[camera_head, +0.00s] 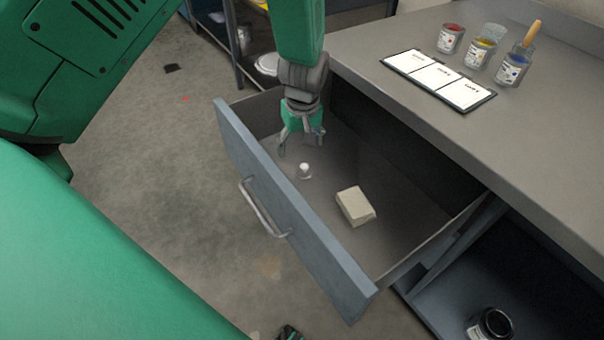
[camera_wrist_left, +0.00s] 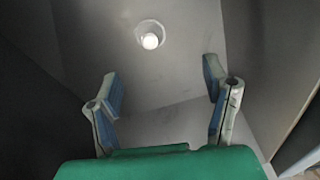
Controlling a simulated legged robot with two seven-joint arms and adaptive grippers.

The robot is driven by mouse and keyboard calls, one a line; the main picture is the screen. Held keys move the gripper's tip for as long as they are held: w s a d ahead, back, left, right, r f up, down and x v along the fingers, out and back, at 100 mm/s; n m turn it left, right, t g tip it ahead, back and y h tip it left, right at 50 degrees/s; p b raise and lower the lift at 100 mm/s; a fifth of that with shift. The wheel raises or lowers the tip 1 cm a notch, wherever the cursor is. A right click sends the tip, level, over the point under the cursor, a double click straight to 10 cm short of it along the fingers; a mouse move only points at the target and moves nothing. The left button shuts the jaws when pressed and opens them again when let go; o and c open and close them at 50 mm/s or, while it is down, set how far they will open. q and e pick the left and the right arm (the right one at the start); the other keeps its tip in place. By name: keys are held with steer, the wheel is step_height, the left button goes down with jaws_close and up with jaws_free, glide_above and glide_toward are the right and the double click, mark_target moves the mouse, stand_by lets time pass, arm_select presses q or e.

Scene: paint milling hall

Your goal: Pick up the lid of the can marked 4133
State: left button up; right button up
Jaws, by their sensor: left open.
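My left gripper (camera_head: 302,146) reaches down into the open drawer. In the left wrist view its two fingers (camera_wrist_left: 164,92) are spread apart with nothing between them. A small white knob-like piece on a pale round base (camera_head: 305,171) stands on the drawer floor, just below and to the right of the fingers. It also shows beyond the fingertips in the left wrist view (camera_wrist_left: 150,40). I cannot tell whether it is a lid. Several labelled cans are in view: red (camera_head: 450,39), yellow (camera_head: 481,52) and blue (camera_head: 512,70) on the bench, and a dark one (camera_head: 491,325) below. I cannot read their numbers.
A cream block (camera_head: 355,206) lies in the drawer. The drawer front (camera_head: 281,204), with its metal handle, and the side walls surround my left gripper. The bench top (camera_head: 410,123) overhangs on the right. A white three-panel card (camera_head: 438,79) lies on it.

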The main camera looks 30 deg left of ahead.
mark_target(306, 166)
arm_select(q)
steer(key=f, duration=0.3)
steer(key=shift+w+d, duration=0.15)
steer(key=shift+d, duration=0.15)
steer(key=shift+d+f+b, duration=0.3)
steer(key=shift+f+b, duration=0.1)
steer(key=shift+f, duration=0.2)
steer(key=f, duration=0.1)
steer(key=f+b, duration=0.1)
steer(key=f, duration=0.1)
steer(key=w+a+f, duration=0.1)
steer(key=f, duration=0.1)
steer(key=shift+f, duration=0.15)
steer(key=shift+d+r, duration=0.2)
steer(key=shift+d, duration=0.25)
steer(key=c, duration=0.9)
steer(key=shift+a, duration=0.1)
arm_select(e)
steer(key=f, duration=0.1)
steer(key=d+f, duration=0.1)
steer(key=f, duration=0.1)
